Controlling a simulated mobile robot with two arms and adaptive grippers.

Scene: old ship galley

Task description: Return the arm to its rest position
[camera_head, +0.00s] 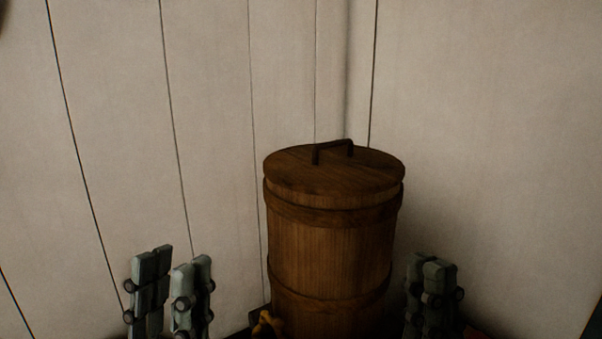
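My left gripper (171,275) points up at the bottom left, left of a wooden barrel. Its two fingers stand apart with a gap between them and nothing in it. My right gripper (431,275) points up in shadow at the bottom right, right of the barrel. Its fingers overlap in this view, so its opening cannot be told. I see no object held in it. Both arms below the grippers are cut off by the lower edge of the picture.
The wooden barrel (328,245) stands upright between the grippers, with a lid and dark handle (333,148). A small yellowish thing (267,323) is at its lower left. Pale plank walls (210,120) close off the back. The space above both grippers looks clear.

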